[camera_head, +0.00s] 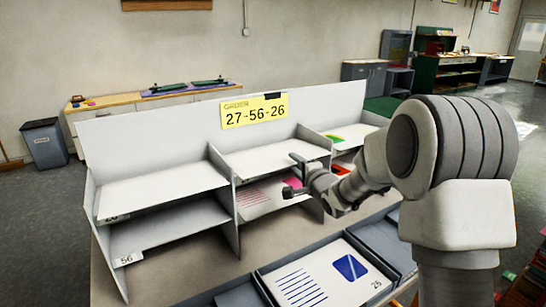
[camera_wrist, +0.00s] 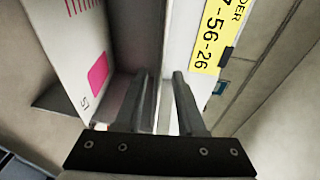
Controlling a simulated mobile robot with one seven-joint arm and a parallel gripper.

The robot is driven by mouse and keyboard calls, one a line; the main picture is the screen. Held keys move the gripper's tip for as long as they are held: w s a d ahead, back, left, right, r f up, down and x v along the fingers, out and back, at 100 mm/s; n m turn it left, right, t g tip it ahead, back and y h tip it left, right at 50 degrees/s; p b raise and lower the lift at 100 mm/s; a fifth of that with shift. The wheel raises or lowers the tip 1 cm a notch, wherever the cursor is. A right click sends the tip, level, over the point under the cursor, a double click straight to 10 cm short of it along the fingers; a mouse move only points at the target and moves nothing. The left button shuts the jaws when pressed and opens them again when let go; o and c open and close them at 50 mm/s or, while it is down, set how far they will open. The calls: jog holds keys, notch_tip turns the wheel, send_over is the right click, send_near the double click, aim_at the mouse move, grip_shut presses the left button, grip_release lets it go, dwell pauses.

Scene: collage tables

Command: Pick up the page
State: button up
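A white page with pink stripes and a pink block (camera_head: 262,197) lies in the lower middle compartment of the sorting rack (camera_head: 140,142). In the wrist view this page (camera_wrist: 62,45) is at the left, with a number printed near its corner. My gripper (camera_head: 293,174) is at the front of the middle compartments, close to the shelf edge and partly in front of the page. In the wrist view my gripper (camera_wrist: 162,75) has its two fingers apart, to the right of the page. No page shows clearly between them. My arm hides part of the right compartments.
A yellow sign (camera_head: 254,110) reading 27-56-26 is on the rack's back. A page marked 25 (camera_head: 322,281) lies in a front tray. Coloured sheets (camera_head: 347,137) are in the upper right compartment. The lower left compartment (camera_head: 165,225) looks empty.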

jog(key=shift+w+a, duration=0.1)
jog(key=shift+w, duration=0.1)
grip_shut()
dwell(0.5)
